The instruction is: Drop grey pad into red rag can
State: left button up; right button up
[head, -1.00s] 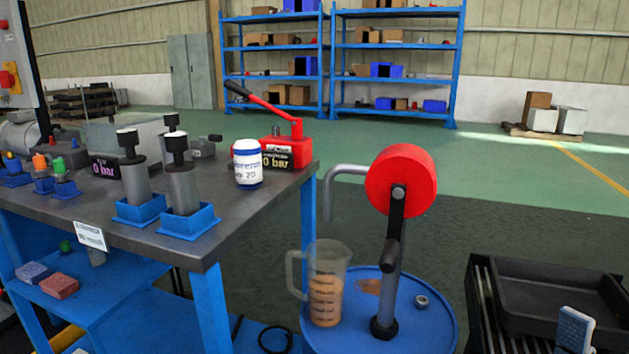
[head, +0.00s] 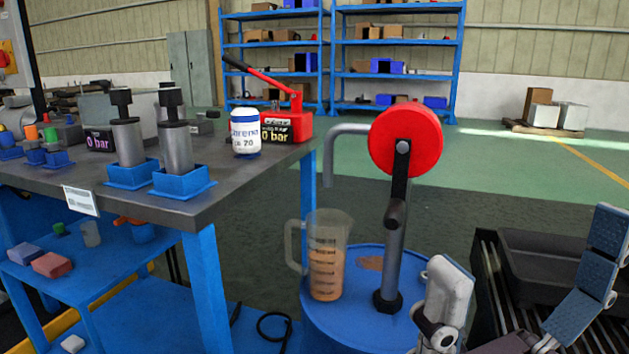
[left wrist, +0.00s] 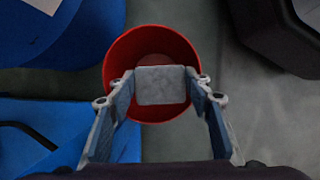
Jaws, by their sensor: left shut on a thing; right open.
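The grey pad (left wrist: 160,84) is held between the fingertips of my left gripper (left wrist: 160,86) in the left wrist view. The red rag can (left wrist: 151,50) is below it, and the pad overlaps the can's opening from above. The pad hides part of the can's inside. How high the pad is above the rim I cannot tell. Neither the can nor my left gripper shows in the head view. My right gripper (head: 522,290) is open and empty at the lower right of the head view, between the blue drum and the black tray.
The blue drum (head: 345,335) carries a measuring jug (head: 326,258) and a red-headed crank pump (head: 405,142). The bench (head: 190,214) stands left, with a reddish block (head: 53,265) on its lower shelf. A black tray (head: 535,262) is at right.

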pick_arm(q)
jog(key=o, duration=1.2)
notch_tip(320, 180, up, 10)
